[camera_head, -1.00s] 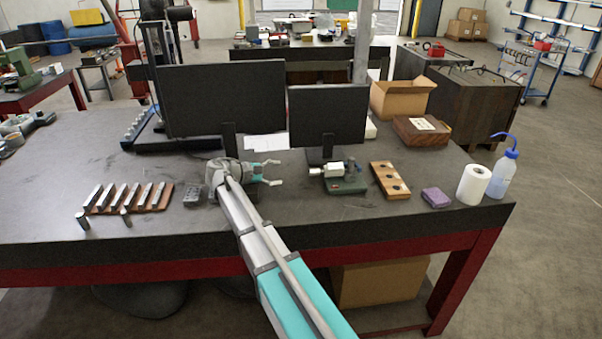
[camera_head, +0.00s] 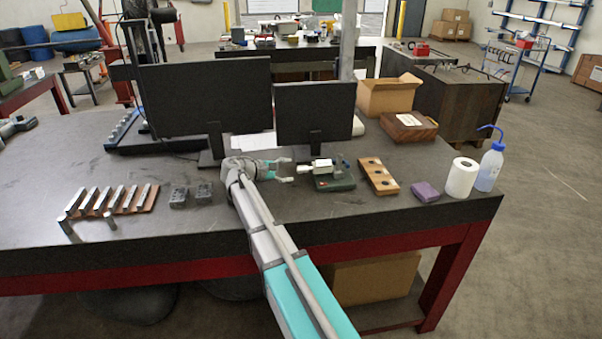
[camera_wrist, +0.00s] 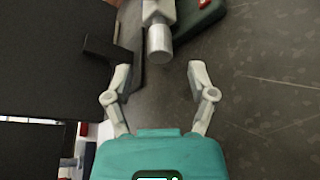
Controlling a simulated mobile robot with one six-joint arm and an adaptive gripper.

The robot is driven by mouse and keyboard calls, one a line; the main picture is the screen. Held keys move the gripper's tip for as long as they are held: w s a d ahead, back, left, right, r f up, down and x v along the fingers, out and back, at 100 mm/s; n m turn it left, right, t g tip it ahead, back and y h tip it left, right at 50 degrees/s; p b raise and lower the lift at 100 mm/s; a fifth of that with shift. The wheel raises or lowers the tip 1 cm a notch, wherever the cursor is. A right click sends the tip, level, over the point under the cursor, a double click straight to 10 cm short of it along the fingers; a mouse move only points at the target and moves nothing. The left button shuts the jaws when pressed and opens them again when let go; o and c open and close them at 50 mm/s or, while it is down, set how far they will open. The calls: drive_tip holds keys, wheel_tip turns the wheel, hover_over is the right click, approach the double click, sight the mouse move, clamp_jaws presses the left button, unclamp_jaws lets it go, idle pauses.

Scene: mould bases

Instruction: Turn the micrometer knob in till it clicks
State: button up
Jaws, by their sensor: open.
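The micrometer stand (camera_head: 333,176) is a small green base on the bench, right of my gripper in the head view. Its metal knob (camera_head: 305,169) points left toward my gripper. In the wrist view the knob (camera_wrist: 159,44) is a pale cylinder near the top middle, just beyond the fingertips, with part of the green base (camera_wrist: 205,14) at the top right. My gripper (camera_head: 287,170) is open and empty. In the wrist view its two fingers (camera_wrist: 160,72) are spread wide, and the knob end lies ahead of the gap between them, apart from both fingers.
Two monitors (camera_head: 210,97) stand close behind my gripper; a stand foot shows left of the fingers in the wrist view. A wooden block with holes (camera_head: 378,176) is right of the micrometer. Small grey blocks (camera_head: 190,195) lie left of my arm. The bench front is clear.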

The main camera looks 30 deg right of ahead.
sight(301, 169)
drive_tip(key=shift+b+x, duration=0.55)
drive_tip(key=shift+x, duration=2.1)
clamp_jaws()
